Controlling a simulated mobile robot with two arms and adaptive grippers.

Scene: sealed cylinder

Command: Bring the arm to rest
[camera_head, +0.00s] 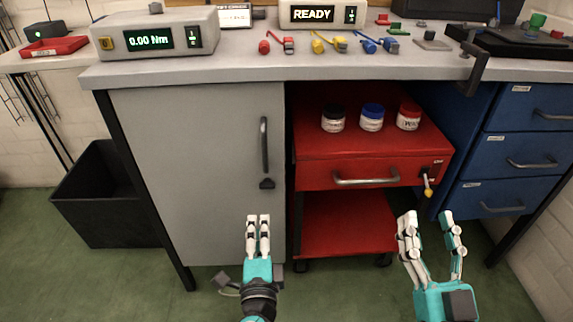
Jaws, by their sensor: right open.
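My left gripper (258,222) is low in front of the grey cabinet door, left of the red cart. Its two white fingers point up and lie close together, with nothing seen between them. My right gripper (428,218) is low in front of the red cart's right side. Its fingers are spread apart and empty. Both grippers appear clear of the furniture. Most of both arms is outside the view.
The grey workbench (250,67) holds instruments and small coloured tools. A red cart (345,150) carries three capped jars. Blue drawers (515,160) stand on the right, a black bin (100,200) on the left. Green floor (110,285) is open at lower left.

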